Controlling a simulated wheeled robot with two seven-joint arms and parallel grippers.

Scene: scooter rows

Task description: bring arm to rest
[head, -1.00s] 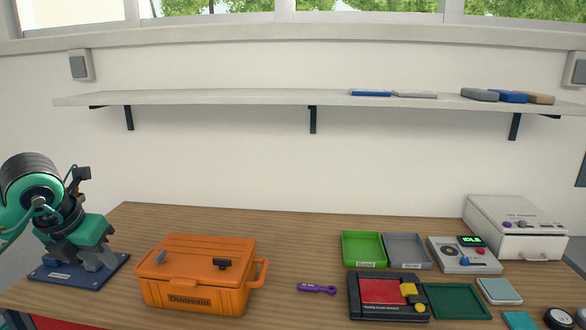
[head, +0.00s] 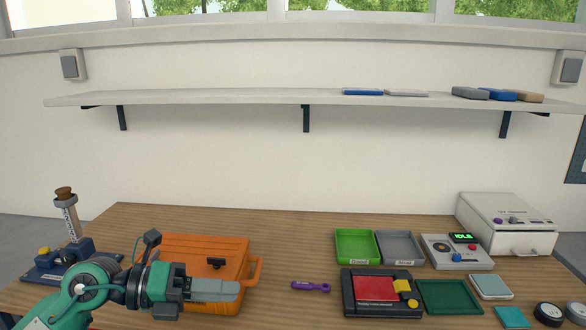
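My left gripper (head: 212,290) reaches in from the lower left of the head view, in front of the orange case (head: 210,248) and hiding part of its front. Its fingers point right and show side-on, so I cannot tell whether they are open or shut. I see no object held in them. My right gripper is not in view.
A blue stand with a post (head: 68,220) is at the left end of the bench. A purple tool (head: 311,286) lies right of the case. Right of it are a green tray (head: 357,246), a grey tray (head: 399,247), a black-and-red device (head: 376,293) and a white box (head: 510,226).

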